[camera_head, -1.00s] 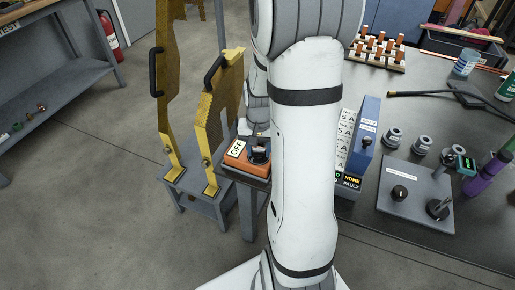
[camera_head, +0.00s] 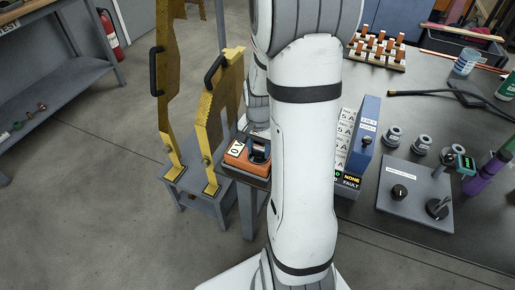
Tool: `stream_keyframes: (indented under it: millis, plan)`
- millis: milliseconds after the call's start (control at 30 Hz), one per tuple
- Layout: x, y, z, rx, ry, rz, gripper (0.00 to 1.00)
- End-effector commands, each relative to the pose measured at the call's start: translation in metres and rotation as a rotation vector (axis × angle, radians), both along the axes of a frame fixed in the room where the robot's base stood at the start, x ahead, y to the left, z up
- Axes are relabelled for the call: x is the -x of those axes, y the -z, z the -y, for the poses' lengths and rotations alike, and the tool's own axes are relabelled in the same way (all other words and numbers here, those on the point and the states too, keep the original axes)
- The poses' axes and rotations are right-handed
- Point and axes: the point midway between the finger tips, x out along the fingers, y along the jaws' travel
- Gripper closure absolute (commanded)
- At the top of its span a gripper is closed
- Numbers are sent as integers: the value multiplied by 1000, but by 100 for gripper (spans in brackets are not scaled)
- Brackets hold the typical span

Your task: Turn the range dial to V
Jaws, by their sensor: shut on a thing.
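The orange meter (camera_head: 236,160) sits on the corner of the grey bench, left of my white arm. Its white display (camera_head: 236,149) shows a short dark marking, too small to read surely. My gripper (camera_head: 259,146) is at the meter's right part, partly hidden behind my arm. It is shut on the dark range dial (camera_head: 259,156), of which only a little shows. The dial's pointer is too small to make out.
Yellow guard panels with black handles (camera_head: 210,125) stand close left of the meter. A blue box (camera_head: 364,135) with label cards and a grey panel with knobs (camera_head: 415,190) stand right of my arm. Floor at lower left is clear.

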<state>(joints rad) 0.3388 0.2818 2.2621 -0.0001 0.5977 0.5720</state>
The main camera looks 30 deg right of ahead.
Motion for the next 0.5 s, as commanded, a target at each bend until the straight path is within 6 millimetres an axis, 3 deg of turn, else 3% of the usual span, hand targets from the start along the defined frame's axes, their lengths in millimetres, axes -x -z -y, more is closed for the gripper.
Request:
stream_keyframes:
  millis: [100,133,367,500]
  plan:
    - [0,0,0,0,-1,0,83]
    - [0,0,0,0,-1,0,58]
    - [0,0,0,0,-1,0,39]
    - [0,0,0,0,-2,0,38]
